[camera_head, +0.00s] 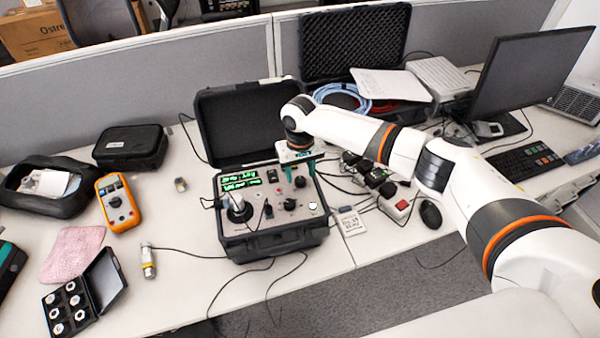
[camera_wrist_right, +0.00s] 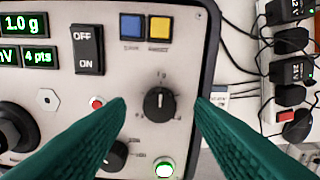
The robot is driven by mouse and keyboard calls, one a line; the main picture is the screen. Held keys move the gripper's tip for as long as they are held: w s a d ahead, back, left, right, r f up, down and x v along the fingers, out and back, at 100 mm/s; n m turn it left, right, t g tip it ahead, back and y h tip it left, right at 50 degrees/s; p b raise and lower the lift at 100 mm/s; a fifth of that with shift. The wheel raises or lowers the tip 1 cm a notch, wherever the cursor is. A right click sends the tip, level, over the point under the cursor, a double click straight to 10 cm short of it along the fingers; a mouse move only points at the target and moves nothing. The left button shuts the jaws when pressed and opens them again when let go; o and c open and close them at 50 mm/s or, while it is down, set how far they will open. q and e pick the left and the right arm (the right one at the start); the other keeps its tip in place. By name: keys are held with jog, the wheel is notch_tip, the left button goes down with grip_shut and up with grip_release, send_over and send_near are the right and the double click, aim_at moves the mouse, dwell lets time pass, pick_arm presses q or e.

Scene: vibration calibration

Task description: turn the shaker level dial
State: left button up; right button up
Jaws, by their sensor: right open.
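The shaker level dial (camera_wrist_right: 158,103) is a round black knob with a white pointer line, set in the light grey panel of the calibrator case (camera_head: 272,243). In the head view the dial (camera_head: 299,182) shows just below my right gripper (camera_head: 300,171). In the wrist view the teal fingers of my right gripper (camera_wrist_right: 160,104) are open, one on each side of the dial. Gaps show between the knob and both fingertips, and I cannot tell their height above the panel. The left finger partly covers a second black knob (camera_wrist_right: 115,155). My left gripper is out of view.
Beside the dial are a black OFF/ON switch (camera_wrist_right: 88,50), a red button (camera_wrist_right: 97,103), a lit green button (camera_wrist_right: 164,168), and blue and yellow buttons (camera_wrist_right: 159,28). Cables and plugs (camera_head: 375,175) lie right of the case. An orange multimeter (camera_head: 118,203) lies to its left.

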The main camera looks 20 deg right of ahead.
jog(key=shift+s+f, duration=0.15)
jog(key=shift+f, duration=0.75)
pick_arm(q)
jog(key=shift+w+r, duration=0.2)
jog(key=shift+w, duration=0.85)
jog(key=shift+s, duration=0.15)
pick_arm(e)
jog(key=c, duration=1)
pick_arm(q)
jog(key=shift+s, duration=0.25)
